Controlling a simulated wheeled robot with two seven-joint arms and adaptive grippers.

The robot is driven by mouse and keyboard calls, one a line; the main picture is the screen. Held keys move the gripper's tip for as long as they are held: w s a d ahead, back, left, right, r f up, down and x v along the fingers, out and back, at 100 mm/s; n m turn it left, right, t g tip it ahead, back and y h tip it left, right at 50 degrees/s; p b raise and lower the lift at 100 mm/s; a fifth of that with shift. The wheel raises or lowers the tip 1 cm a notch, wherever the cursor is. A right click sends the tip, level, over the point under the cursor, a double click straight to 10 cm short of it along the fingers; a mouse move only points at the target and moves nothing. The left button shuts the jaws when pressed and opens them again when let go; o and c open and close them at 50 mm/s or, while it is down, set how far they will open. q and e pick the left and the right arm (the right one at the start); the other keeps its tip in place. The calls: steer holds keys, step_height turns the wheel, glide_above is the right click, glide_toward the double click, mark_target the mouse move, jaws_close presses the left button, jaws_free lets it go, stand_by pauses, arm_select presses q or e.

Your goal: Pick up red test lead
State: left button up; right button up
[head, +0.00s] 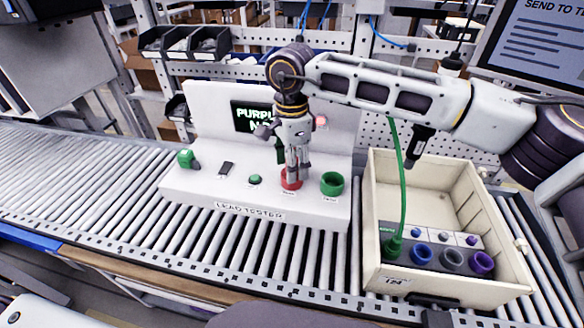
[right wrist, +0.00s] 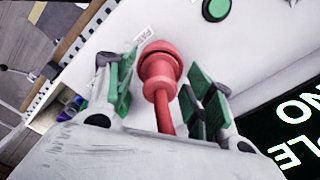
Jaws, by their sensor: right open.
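The red test lead (head: 291,183) stands on the white lead tester (head: 215,193), near its front edge. It also shows in the right wrist view (right wrist: 160,72), as a ribbed red plug with a thin red stem running toward the camera. My right gripper (head: 297,172) points down over it, seen in the right wrist view (right wrist: 162,88) with one green-padded finger on each side. The jaws are open, and gaps show between the pads and the lead. The gripper hides part of the lead in the head view. My left gripper is not in view.
A green cup (head: 332,184) stands just right of the gripper. A green button (head: 255,179) and a dark switch (head: 227,168) lie to its left. The tester's screen (head: 250,117) is behind. A cream crate (head: 387,205) on the roller conveyor (head: 90,165) holds several coloured sockets.

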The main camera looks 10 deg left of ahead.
steer(key=shift+f, duration=0.2)
stand_by(0.3)
steer(key=c, duration=1.2)
